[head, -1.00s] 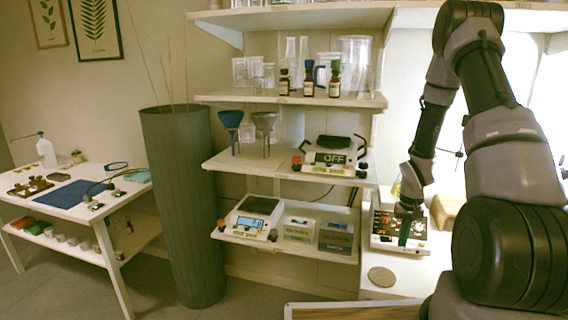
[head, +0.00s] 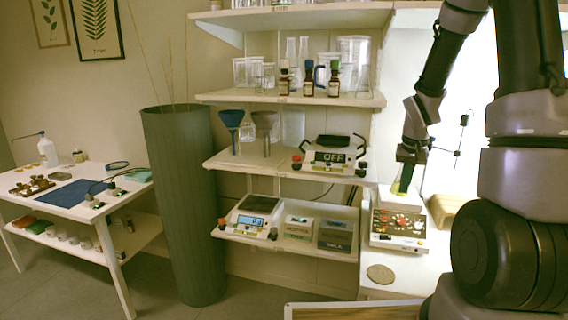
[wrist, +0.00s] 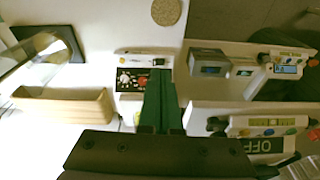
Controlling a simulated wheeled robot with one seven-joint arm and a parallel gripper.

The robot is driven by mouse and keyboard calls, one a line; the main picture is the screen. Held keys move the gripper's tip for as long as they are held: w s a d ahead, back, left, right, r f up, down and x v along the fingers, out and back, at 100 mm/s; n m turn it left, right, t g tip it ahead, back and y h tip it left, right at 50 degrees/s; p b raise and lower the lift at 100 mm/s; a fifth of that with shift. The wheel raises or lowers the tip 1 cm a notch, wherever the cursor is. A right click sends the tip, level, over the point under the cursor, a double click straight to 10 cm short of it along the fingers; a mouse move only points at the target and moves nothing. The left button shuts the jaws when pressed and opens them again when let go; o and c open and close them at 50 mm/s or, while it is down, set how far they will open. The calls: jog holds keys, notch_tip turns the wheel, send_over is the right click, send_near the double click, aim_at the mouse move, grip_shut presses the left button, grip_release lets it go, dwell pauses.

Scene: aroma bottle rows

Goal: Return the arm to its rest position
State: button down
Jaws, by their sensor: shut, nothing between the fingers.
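My gripper (head: 405,178) is at the right of the head view, pointing down above the white device with a red-knobbed panel (head: 398,228). In the wrist view its dark green fingers (wrist: 161,100) are together with nothing between them. They overlap the lower part of the same device (wrist: 140,80) in that picture. My gripper is apart from the shelves. Three small dark bottles stand in a row on the upper shelf, with a brown-capped one (head: 284,78), a blue-capped one (head: 308,80) and a green-capped one (head: 334,80).
A hot plate marked OFF (head: 332,152) stands on the middle shelf beside two funnels. A scale (head: 255,215) and two boxes stand on the lower shelf. A round cork mat (head: 381,275) lies on the white counter. A wooden box (wrist: 65,106) and a stand (head: 458,145) are near my arm.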

jog(key=s+a+r+t, duration=0.1)
jog(key=s+a+r, duration=0.25)
jog(key=r, duration=0.55)
jog(key=s+a+r+t, duration=0.2)
jog(key=s+r, duration=0.3)
jog(key=r, duration=0.3)
jog(key=s+a+r+t+y, duration=0.2)
jog(key=s+a+r, duration=0.3)
jog(key=s+r, duration=0.3)
jog(key=s, duration=0.3)
jog(key=shift+s+r, duration=0.35)
